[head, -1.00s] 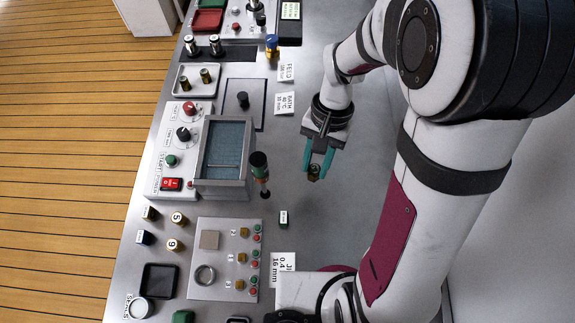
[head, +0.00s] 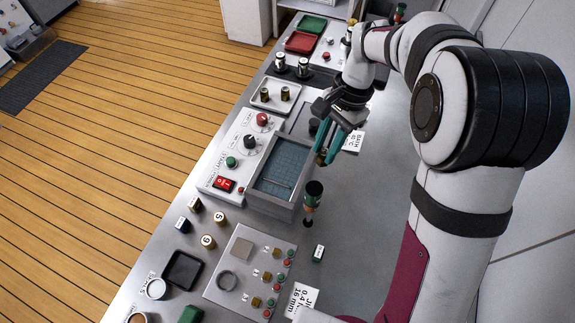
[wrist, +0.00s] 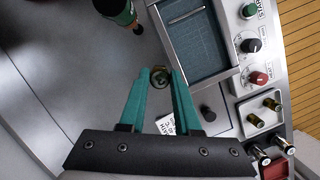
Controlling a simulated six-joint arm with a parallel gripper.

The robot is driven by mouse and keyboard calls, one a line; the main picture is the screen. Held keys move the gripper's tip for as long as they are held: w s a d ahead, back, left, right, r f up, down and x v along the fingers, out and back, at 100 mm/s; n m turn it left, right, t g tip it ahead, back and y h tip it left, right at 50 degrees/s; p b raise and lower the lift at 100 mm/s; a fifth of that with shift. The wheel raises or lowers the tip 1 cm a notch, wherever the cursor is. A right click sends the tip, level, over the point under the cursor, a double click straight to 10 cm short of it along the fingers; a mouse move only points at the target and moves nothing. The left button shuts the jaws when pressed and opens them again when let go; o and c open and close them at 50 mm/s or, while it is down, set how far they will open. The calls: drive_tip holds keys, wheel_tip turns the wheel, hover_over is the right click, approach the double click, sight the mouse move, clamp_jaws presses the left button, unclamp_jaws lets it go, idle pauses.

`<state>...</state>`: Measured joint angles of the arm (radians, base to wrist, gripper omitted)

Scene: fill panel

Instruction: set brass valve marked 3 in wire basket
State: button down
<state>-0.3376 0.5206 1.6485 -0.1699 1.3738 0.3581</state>
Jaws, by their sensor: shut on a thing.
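My gripper (head: 326,156) has teal fingers and is shut on a small brass valve (wrist: 160,76), held at the fingertips. Its marking cannot be read here. The valve also shows in the head view (head: 320,160) as a small brass bit at the finger ends. A grey rectangular tank (head: 262,199) with a blue-green gridded inside stands just left of and below my gripper; the grid looks like wire mesh (wrist: 192,32). The held valve is above the bench, beside the tank's right end and outside its rim.
A green-topped upright tool (head: 313,194) stands right of the tank. A dark knob-like piece (head: 314,126) is near the gripper. A tray (head: 277,97) holds two brass pieces. Bench right of the tank is mostly clear.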

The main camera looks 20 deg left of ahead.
drive_tip(key=a+f, duration=0.1)
drive_tip(key=a, duration=0.1)
drive_tip(key=a+f, duration=0.2)
drive_tip(key=a, duration=0.1)
drive_tip(key=a+f, duration=0.2)
drive_tip(key=a, duration=0.1)
drive_tip(key=shift+s, duration=0.4)
wheel_tip(320, 180, down, 4)
drive_tip(key=shift+f, duration=0.1)
drive_tip(key=shift+f, duration=0.1)
drive_tip(key=c, duration=0.9)
unclamp_jaws()
